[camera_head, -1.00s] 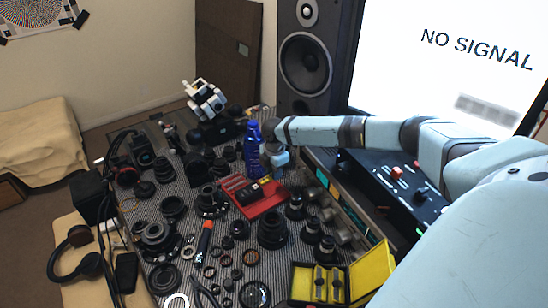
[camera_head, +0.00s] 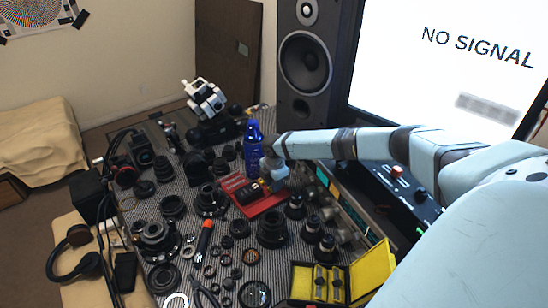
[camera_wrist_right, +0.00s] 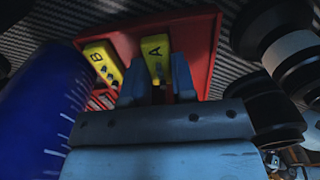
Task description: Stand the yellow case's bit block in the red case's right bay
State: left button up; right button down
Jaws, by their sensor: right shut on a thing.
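My right gripper (camera_head: 270,180) is at the right end of the red case (camera_head: 268,206). In the right wrist view, its two blue fingers (camera_wrist_right: 158,82) are shut on a yellow bit block marked A (camera_wrist_right: 155,50). This block is over or inside the red case (camera_wrist_right: 120,43); the fingers hide its lower part, so I cannot tell whether it touches the case floor. Another yellow block, marked B (camera_wrist_right: 97,62), is in the case to its left. The open yellow case (camera_head: 368,272) is at the front right, with greyish pieces in it. My left gripper is not in view.
A blue bottle (camera_head: 253,150) stands close behind the red case; it is close on the left in the wrist view (camera_wrist_right: 40,115). Black lens parts (camera_head: 272,228) crowd the striped mat around the case. An orange-handled tool (camera_head: 204,240) lies in front. A speaker (camera_head: 306,60) stands behind.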

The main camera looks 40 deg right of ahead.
jog(key=shift+f, duration=0.3)
jog(key=c, duration=0.9)
grip_release()
jog(key=shift+c, duration=0.2)
jog(key=shift+r, duration=0.15)
jog(key=shift+r, duration=0.4)
notch_tip(320, 180, up, 12)
jog(key=shift+r+p, duration=0.15)
jog(key=shift+p, duration=0.2)
